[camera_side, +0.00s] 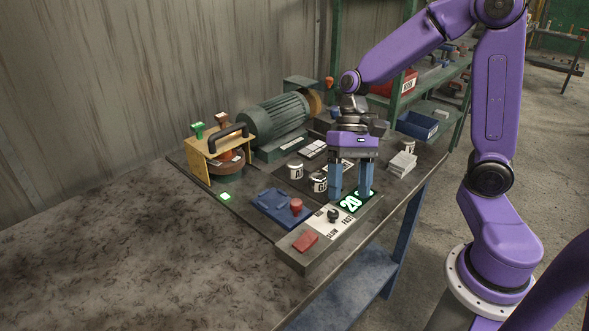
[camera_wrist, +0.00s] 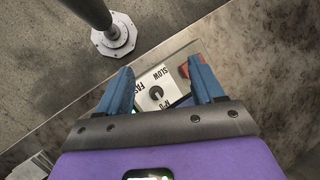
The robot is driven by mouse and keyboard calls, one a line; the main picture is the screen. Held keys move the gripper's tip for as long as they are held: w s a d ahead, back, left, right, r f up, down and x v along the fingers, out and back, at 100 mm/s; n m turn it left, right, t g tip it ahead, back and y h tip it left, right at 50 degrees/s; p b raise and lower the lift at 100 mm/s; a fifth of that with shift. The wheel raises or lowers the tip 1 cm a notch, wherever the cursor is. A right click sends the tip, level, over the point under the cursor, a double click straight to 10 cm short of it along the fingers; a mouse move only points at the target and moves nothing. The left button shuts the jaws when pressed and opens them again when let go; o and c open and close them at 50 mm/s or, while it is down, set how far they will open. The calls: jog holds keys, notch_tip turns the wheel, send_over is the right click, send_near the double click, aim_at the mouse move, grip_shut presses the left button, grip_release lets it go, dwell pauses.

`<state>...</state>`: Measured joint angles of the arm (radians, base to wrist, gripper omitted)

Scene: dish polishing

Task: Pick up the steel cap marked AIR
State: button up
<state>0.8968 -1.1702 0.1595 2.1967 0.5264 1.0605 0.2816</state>
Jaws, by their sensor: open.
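Two small steel caps with white labels stand on the dark bench plate left of my gripper in the side view. The farther cap (camera_side: 295,170) has a label that seems to start with A; the rest is too small to read surely. The nearer cap (camera_side: 320,183) stands close to my left finger, its label unclear. My gripper (camera_side: 350,190) is open, with blue fingers pointing down by the control panel, apart from both caps. In the wrist view my gripper (camera_wrist: 160,75) shows nothing between its fingers but the panel below, and no cap.
The control panel has a SLOW/FAST dial (camera_side: 333,215), a lit display (camera_side: 355,201) and a red button (camera_side: 306,241). A blue tray (camera_side: 270,203) with a red knob lies left of it. A green motor (camera_side: 275,122) and yellow guard (camera_side: 212,148) stand behind. The front-left bench is clear.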

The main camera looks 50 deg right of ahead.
jog(key=w+d+f+m+t+y, duration=0.1)
jog(key=w+d+m+t+y, duration=0.1)
jog(key=w+d+m+y, duration=0.35)
jog(key=m+t, duration=0.9)
jog(key=m, duration=0.7)
send_near(301, 162)
jog(key=shift+n+g, duration=0.25)
jog(key=shift+g, duration=0.05)
jog(key=x, duration=0.2)
jog(key=w+x, duration=0.1)
jog(key=x, duration=0.1)
jog(key=shift+r, duration=0.1)
jog(key=shift+x, duration=2.7)
jog(key=c, duration=1)
jog(key=shift+o, duration=0.2)
jog(key=shift+d, duration=0.1)
